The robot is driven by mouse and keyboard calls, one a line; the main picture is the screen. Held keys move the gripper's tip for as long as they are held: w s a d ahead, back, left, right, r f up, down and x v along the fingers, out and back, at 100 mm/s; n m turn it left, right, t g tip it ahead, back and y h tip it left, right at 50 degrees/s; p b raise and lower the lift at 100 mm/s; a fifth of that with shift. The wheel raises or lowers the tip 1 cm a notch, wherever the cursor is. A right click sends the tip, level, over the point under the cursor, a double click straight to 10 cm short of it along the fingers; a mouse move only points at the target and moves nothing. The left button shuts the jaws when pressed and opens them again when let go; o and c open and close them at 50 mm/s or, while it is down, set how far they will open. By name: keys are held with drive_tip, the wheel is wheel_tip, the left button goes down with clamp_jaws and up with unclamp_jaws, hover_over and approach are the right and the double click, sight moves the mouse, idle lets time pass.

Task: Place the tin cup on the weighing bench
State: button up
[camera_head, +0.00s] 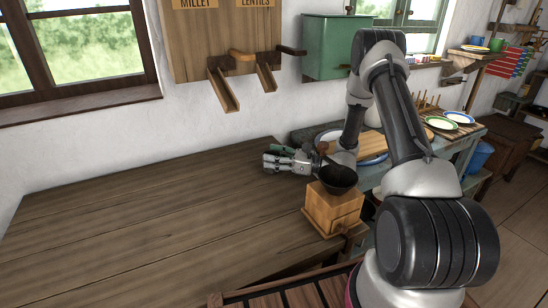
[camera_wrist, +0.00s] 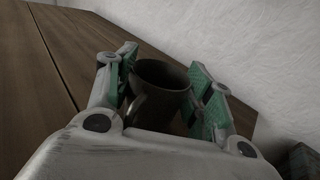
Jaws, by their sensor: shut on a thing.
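The tin cup (camera_wrist: 158,100) is a dark, dull metal cup with its open rim showing. It sits between the green-padded fingers of my gripper (camera_wrist: 166,66) in the wrist view, and the gripper is shut on it. In the head view my gripper (camera_head: 273,160) points left over the right end of a wide bare wooden bench (camera_head: 150,220), which I take to be the weighing bench. The cup is mostly hidden by the fingers there. I cannot tell whether its base touches the wood.
A wooden grinder (camera_head: 333,208) with a dark bowl on top stands close below my wrist, at the bench's right end. Two wooden chutes (camera_head: 224,90) hang on the wall board behind. A green box (camera_head: 325,48) hangs right of them. The bench's left and middle are clear.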

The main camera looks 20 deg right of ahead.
drive_tip(key=shift+f, duration=0.1)
drive_tip(key=o, duration=1.1)
drive_tip(key=shift+s+d, duration=0.1)
drive_tip(key=shift+d, duration=0.1)
drive_tip(key=v, duration=1.1)
drive_tip(key=shift+s+d, duration=0.15)
drive_tip(key=shift+s, duration=0.05)
drive_tip(key=shift+d, duration=0.1)
